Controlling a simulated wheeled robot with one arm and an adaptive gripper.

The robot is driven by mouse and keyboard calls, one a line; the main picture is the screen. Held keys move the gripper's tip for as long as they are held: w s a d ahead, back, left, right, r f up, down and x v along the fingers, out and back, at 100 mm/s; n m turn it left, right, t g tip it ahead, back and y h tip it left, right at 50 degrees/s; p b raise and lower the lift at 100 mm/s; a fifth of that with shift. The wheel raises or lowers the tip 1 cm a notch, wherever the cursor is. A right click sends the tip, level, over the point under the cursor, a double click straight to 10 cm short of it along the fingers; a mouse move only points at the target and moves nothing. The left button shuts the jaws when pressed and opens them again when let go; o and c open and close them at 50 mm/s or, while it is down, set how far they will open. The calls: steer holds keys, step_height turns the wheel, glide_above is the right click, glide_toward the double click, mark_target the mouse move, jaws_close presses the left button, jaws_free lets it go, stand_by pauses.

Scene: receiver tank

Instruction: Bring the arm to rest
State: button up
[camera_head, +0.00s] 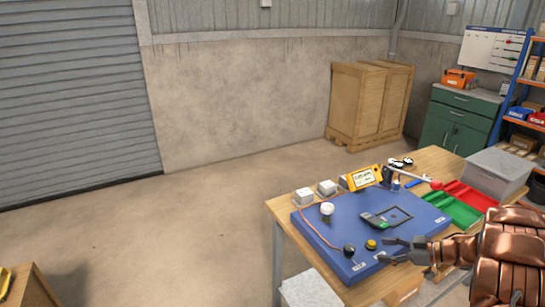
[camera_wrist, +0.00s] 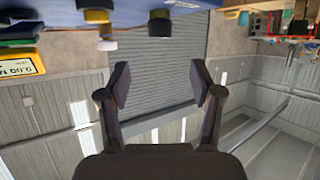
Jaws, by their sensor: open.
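My copper-coloured arm (camera_head: 500,258) reaches in from the right edge of the head view, over the front right of the wooden table. My gripper (camera_head: 387,250) points left above the front right part of a blue board (camera_head: 330,240). Its two dark fingers are apart with nothing between them. In the wrist view my gripper (camera_wrist: 160,84) is also open and empty, and the room appears upside down. I cannot tell the exact height of the gripper above the board.
A black knob (camera_head: 349,249) and a yellow button (camera_head: 371,244) stand left of the gripper. A handheld meter (camera_head: 375,221) lies on the board. Green (camera_head: 453,209) and red (camera_head: 470,196) trays and a grey bin (camera_head: 494,176) stand behind the arm.

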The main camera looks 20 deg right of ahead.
steer(key=w+d+r+m+t+h, duration=0.2)
steer(key=w+d+r+h, duration=0.4)
steer(key=w+r+h, duration=0.45)
step_height(320, 180, up, 12)
steer(key=s+m+g+h, duration=0.1)
steer(key=m+h, duration=0.4)
steer(key=h, duration=0.1)
steer(key=s+a+f+m+g+y, duration=0.1)
steer(key=s+a+f+g+y, duration=0.1)
steer(key=s+a, duration=1)
steer(key=s+a+f+g+y, duration=0.2)
steer(key=s+a+g, duration=0.4)
steer(key=s+a, duration=0.7)
steer(key=s+a+f+m+g+y, duration=0.1)
steer(key=s+a+f+g, duration=0.3)
steer(key=s+a, duration=0.9)
steer(key=shift+s+a+f+m+y, duration=0.15)
steer(key=shift+s+f+m+y, duration=0.15)
steer(key=shift+s+y, duration=0.55)
